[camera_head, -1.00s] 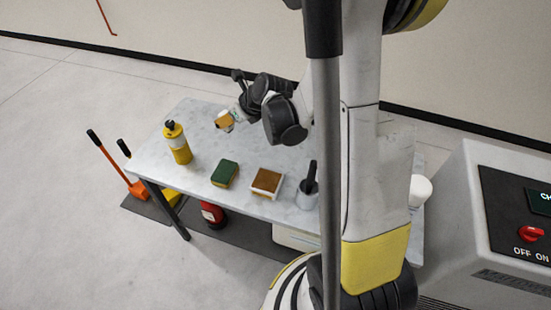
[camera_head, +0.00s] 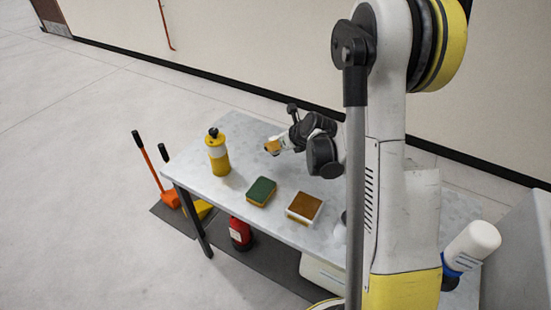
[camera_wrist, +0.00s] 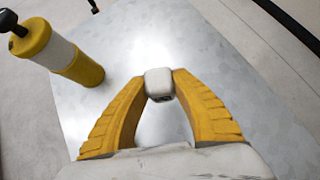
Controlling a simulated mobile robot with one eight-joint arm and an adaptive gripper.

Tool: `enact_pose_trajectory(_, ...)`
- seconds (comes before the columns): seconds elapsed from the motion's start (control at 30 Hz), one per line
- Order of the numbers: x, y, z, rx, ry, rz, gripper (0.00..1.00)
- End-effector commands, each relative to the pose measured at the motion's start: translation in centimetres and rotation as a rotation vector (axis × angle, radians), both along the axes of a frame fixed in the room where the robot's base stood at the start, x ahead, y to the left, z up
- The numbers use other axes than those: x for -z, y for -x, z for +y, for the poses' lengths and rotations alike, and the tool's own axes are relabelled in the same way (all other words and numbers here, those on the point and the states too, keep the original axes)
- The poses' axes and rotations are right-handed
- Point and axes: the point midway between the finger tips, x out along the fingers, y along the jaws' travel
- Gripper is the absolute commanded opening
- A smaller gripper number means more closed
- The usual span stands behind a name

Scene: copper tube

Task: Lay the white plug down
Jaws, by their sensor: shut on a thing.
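The white plug (camera_wrist: 159,83) is a small, rounded white block in the wrist view, pinched between the tips of my yellow-fingered gripper (camera_wrist: 160,88). In the head view my gripper (camera_head: 272,147) is over the far part of the grey table (camera_head: 230,150), to the right of the yellow and white bottle. The plug cannot be made out clearly there. Bare table top shows beyond and around the plug in the wrist view. I cannot tell whether the plug touches the table.
The yellow and white bottle (camera_head: 218,157) stands left of my gripper and also shows in the wrist view (camera_wrist: 62,52). A green sponge (camera_head: 261,191) and a brown-topped block (camera_head: 304,208) lie nearer the front edge. A white bottle (camera_head: 472,246) is at the right.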

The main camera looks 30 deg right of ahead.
Motion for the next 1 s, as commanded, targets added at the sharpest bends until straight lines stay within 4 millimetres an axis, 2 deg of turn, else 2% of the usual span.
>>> enact_pose_trajectory(0.17, 1.0, -0.2, 0.6, -0.001, -0.001, 0.0, 0.0)
enact_pose_trajectory(0.4, 4.5, -0.2, 0.6, 0.0, 0.0, 0.0, 0.0)
enact_pose_trajectory(0.77, 4.6, -0.2, 0.6, 0.0, 0.0, 0.0, 0.0)
enact_pose_trajectory(0.8, 4.6, -0.2, 0.6, 0.0, 0.0, 0.0, 0.42)
enact_pose_trajectory(0.83, 4.6, -0.2, 0.6, 0.0, 0.0, 0.0, 0.48)
enact_pose_trajectory(1.0, 4.6, -0.2, 0.6, 0.0, 0.0, 0.0, 0.48)
